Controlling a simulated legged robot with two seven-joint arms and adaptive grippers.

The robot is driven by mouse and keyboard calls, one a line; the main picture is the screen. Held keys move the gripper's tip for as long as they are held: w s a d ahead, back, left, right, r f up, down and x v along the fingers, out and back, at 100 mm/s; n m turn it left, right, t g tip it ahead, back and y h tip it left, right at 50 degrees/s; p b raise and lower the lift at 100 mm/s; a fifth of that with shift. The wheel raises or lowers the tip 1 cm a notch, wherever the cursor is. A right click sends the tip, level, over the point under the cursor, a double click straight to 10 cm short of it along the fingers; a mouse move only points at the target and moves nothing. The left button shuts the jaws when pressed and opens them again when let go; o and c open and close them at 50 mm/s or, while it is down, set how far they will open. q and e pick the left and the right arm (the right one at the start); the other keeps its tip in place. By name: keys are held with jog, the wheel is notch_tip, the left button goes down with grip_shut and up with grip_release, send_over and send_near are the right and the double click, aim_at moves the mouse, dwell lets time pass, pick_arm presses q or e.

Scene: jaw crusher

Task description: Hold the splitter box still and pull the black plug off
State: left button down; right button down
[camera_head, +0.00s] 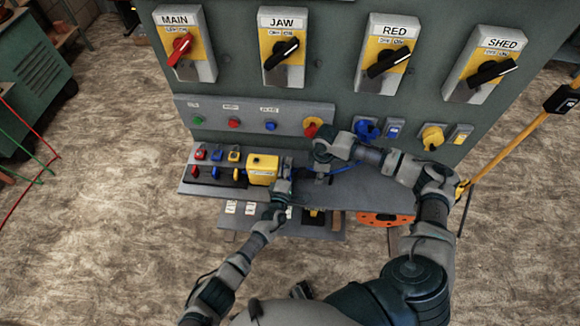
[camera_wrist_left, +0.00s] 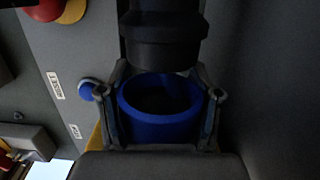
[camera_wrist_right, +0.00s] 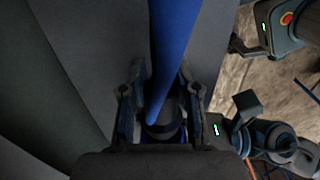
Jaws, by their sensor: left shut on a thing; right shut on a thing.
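The yellow splitter box (camera_head: 263,169) sits on the grey shelf of the panel in the head view. My left gripper (camera_head: 286,176) is at its right end. In the left wrist view its fingers close around a blue socket collar (camera_wrist_left: 160,110), whose dark opening shows. The black plug (camera_wrist_left: 162,40) stands just beyond the collar, and its end looks clear of the opening. My right gripper (camera_head: 320,172) is just right of the box. In the right wrist view it is shut on the black plug (camera_wrist_right: 165,130), with a blue cable (camera_wrist_right: 172,55) running from it.
Several small coloured plugs (camera_head: 218,155) stand on the shelf left of the box. A button strip (camera_head: 250,115) and large switches, such as the MAIN one (camera_head: 184,45), are above. An orange disc (camera_head: 385,219) lies below right. The floor is open to the left.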

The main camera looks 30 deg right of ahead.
pick_arm(q)
jog(key=shift+c, duration=0.7)
grip_release()
jog(key=shift+s, duration=0.1)
